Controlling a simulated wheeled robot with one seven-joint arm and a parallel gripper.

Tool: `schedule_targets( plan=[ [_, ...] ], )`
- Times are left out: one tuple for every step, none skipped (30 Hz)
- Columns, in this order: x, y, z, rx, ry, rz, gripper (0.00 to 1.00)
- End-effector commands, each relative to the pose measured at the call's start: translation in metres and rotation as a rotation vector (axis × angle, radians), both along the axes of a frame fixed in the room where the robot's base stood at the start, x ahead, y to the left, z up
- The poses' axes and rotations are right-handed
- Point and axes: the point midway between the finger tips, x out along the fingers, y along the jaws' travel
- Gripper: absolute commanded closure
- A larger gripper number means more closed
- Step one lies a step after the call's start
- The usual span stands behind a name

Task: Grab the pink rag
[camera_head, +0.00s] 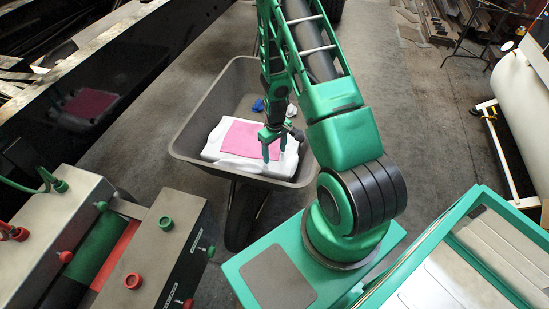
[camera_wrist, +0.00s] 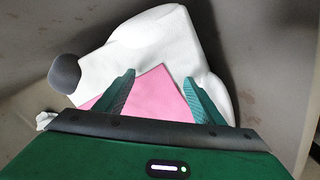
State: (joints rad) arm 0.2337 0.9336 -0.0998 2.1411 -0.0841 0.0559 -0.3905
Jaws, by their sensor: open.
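The pink rag (camera_head: 243,137) lies flat on a white box-like object (camera_head: 217,139) inside a grey wheelbarrow tray (camera_head: 186,127). My gripper (camera_head: 274,157) is over the right part of the rag, with its fingers pointing down. In the wrist view the rag (camera_wrist: 150,97) shows between and below the two green fingers of my gripper (camera_wrist: 162,92), which are spread apart with nothing held. Part of the rag is hidden behind my gripper's body there. I cannot tell whether the fingertips touch the rag.
Blue and white small items (camera_head: 259,105) lie in the tray behind the white object. A metal-topped machine with red and green knobs (camera_head: 148,250) stands at the lower left. A white tank (camera_head: 522,110) stands at the right. A dark shiny panel (camera_head: 110,75) with a reflection runs along the left.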

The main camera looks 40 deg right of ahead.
Motion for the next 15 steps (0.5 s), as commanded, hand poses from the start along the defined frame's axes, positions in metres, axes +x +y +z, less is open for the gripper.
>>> schedule_targets(
  plan=[
    [-0.0005, 0.0001, -0.003, 0.001, 0.001, 0.0, 0.38],
    [-0.0006, 0.0001, -0.0042, 0.001, 0.001, 0.0, 0.38],
    [-0.0006, 0.0001, -0.0053, 0.001, 0.001, 0.0, 0.38],
    [-0.0006, 0.0001, -0.0059, 0.001, 0.001, 0.0, 0.38],
    [-0.0006, 0.0, -0.0064, 0.001, 0.001, 0.0, 0.38],
    [-0.0006, 0.0001, -0.0067, 0.001, 0.001, 0.0, 0.38],
    [-0.0006, 0.0001, -0.0069, 0.001, 0.001, 0.0, 0.38],
    [-0.0006, 0.0001, -0.0071, 0.001, 0.001, 0.0, 0.38],
    [-0.0007, 0.0001, -0.0071, 0.001, 0.001, 0.0, 0.38],
    [-0.0007, 0.0002, -0.0071, 0.001, 0.001, 0.0, 0.38],
    [-0.0007, 0.0002, -0.0072, 0.001, 0.002, 0.0, 0.38],
    [-0.0008, 0.0002, -0.0072, 0.001, 0.002, 0.0, 0.38],
    [-0.0008, 0.0003, -0.0073, 0.001, 0.002, 0.0, 0.38],
    [-0.0008, 0.0003, -0.0073, 0.001, 0.002, 0.0, 0.41],
    [-0.0009, 0.0003, -0.0074, 0.001, 0.002, 0.0, 0.45]
  ],
)
